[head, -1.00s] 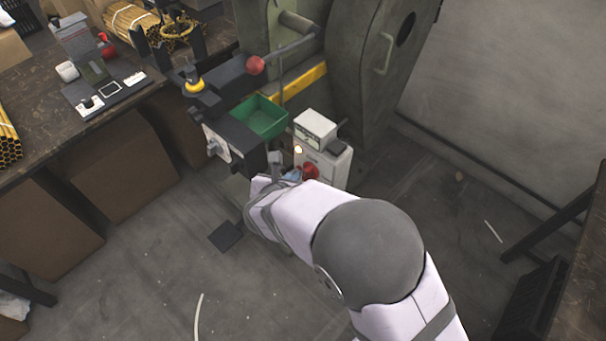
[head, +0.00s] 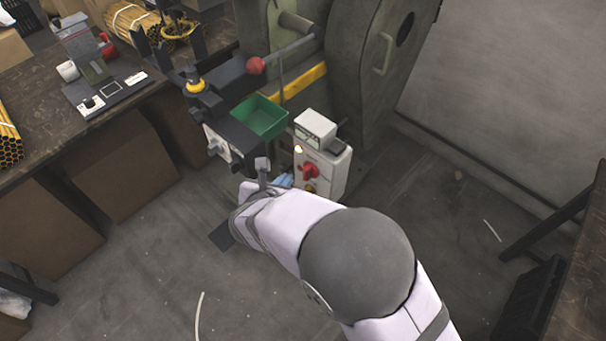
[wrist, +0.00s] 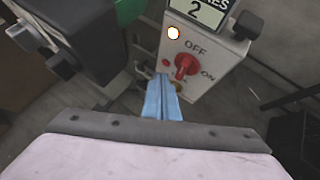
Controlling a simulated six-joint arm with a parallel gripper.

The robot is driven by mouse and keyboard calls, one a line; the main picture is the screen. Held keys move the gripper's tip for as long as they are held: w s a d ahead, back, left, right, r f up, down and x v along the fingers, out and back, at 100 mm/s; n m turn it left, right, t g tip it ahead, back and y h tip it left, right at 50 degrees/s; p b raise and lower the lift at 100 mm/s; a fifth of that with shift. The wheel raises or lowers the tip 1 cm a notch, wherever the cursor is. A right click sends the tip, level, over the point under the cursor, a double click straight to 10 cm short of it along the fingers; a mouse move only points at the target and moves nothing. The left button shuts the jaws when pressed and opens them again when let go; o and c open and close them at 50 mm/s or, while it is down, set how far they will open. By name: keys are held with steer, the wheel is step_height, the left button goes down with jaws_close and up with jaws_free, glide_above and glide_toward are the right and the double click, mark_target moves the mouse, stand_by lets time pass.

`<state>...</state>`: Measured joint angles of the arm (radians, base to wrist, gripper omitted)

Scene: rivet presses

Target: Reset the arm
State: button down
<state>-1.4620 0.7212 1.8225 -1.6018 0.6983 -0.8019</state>
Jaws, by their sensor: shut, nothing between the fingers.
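My gripper (wrist: 162,98) shows in the wrist view as two light blue fingers pressed together with nothing between them. In the head view a small blue part of my gripper (head: 284,181) shows past my white and grey arm, which hides most of it. The fingers point toward the white control box (head: 322,166) on the press. In the wrist view its red rotary switch (wrist: 185,66) sits just above and right of the fingertips, between OFF and ON labels. A gap between fingertips and switch cannot be judged exactly.
The rivet press (head: 355,70) stands behind, with a green bin (head: 262,118) and a red-knobbed lever (head: 256,66). A workbench (head: 50,115) with bundled tubes is at left. A dark table edge (head: 580,290) is at right. Open floor lies in front.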

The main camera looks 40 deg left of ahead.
steer(key=w+d+r+m+g+h+p, duration=0.1)
steer(key=w+d+r+m+h+p, duration=0.2)
steer(key=d+m, duration=0.6)
steer(key=w+d+r+m+g+h+p, duration=0.2)
steer(key=w+d+r+m, duration=0.25)
steer(key=d, duration=0.95)
steer(key=w+d+r+m+g+h+p, duration=0.1)
steer(key=w+d+r+m+h+p, duration=0.15)
steer(key=w+d+m, duration=0.6)
steer(key=s+d+r+m+g+y+p, duration=0.1)
steer(key=s+d+r+m+g+p, duration=0.1)
steer(key=s+d+m, duration=0.6)
steer(key=s+d+r+m+g+y+p, duration=0.1)
steer(key=s+d+r+m+g+p, duration=0.2)
steer(key=d+m, duration=0.8)
steer(key=s+d+r+p, duration=0.1)
steer(key=s+r+p, duration=0.1)
steer(key=s, duration=0.2)
steer(key=shift+s+r+m, duration=0.3)
steer(key=shift+s+m, duration=0.1)
